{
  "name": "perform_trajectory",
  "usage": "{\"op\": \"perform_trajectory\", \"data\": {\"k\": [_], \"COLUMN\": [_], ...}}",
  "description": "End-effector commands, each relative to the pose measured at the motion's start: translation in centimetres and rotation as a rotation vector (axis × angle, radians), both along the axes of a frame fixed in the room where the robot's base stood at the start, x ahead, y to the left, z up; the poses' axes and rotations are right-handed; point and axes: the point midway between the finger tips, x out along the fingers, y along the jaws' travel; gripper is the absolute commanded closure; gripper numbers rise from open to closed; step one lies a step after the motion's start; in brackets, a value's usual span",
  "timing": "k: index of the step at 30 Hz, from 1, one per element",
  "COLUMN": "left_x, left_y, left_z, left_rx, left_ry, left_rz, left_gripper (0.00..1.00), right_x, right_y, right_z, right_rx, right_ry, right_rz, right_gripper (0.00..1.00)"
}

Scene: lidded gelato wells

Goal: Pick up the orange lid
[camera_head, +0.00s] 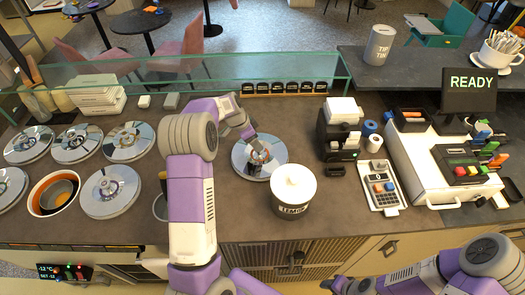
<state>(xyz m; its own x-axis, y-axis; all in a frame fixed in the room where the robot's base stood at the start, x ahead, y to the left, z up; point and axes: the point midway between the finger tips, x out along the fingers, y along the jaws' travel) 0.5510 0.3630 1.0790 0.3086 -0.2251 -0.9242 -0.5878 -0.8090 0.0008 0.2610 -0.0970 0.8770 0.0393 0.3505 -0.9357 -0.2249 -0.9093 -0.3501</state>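A round, shiny silver lid (241,172) lies flat on the dark counter, left of and behind a tub labelled "LEMON". Something orange shows at its centre, around the knob. My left gripper (258,151) is at the middle of this lid, with its fingertips at or just above the knob. The fingertips are too small and overlapped to tell whether they are open or shut on it.
A white-topped lemon tub (293,192) stands close to the lid. Several silver-lidded wells (110,190) and an open well with an orange rim (55,193) are at left. A glass guard (180,73) runs behind. A receipt printer (339,130) and card terminal (382,188) stand right.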

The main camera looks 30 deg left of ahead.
Motion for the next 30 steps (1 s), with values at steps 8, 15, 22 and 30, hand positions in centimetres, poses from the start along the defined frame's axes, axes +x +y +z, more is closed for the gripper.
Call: {"op": "perform_trajectory", "data": {"k": [8, 15, 22, 30], "left_x": [1.0, 1.4, 1.4, 1.4], "left_y": [-1.1, -1.3, -1.3, -1.3], "left_z": [-3.7, -4.8, -4.8, -4.8], "left_rx": [0.0, 0.001, 0.001, 0.0], "left_ry": [0.003, -0.001, -0.001, 0.0], "left_rz": [-0.001, -0.001, 0.0, 0.0], "left_gripper": [0.27, 0.27, 0.44, 0.85], "right_x": [0.1, 0.1, 0.1, 0.1], "right_y": [0.0, 0.0, 0.0, 0.0], "right_z": [1.1, 1.1, 1.1, 1.1], "right_rx": [0.0, 0.0, 0.0, 0.0], "right_ry": [-0.001, -0.002, -0.002, -0.001], "right_rz": [0.0, -0.001, -0.001, 0.0], "right_gripper": [0.53, 0.53, 0.53, 0.53]}}
